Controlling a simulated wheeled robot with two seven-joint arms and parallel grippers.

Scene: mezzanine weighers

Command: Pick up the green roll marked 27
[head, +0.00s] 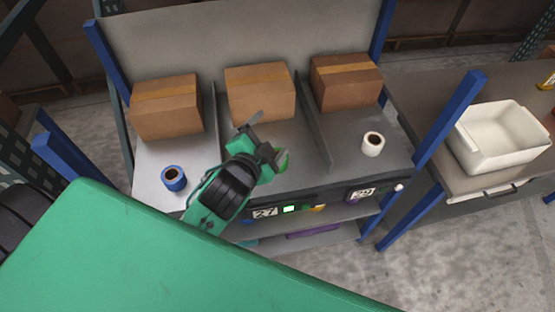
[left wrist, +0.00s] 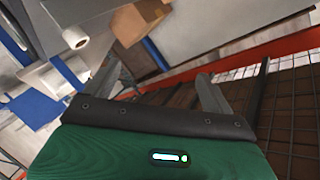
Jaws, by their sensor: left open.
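The green roll (head: 282,160) sits in the middle compartment of the weigher shelf in the head view. The label 27 (head: 265,213) is on the front edge below that compartment. My left gripper (head: 267,140) is open, with its fingers spread above the middle compartment near the roll; I cannot tell whether they touch it. In the left wrist view the open fingers (left wrist: 168,88) show nothing between them that I can make out as the green roll. My right gripper is not in view.
A blue roll (head: 173,178) stands in the left compartment and a white roll (head: 373,144) in the right one. Cardboard boxes (head: 260,92) stand at the back of each compartment. Low dividers (head: 312,124) separate them. A white bin (head: 498,137) stands on the right-hand table.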

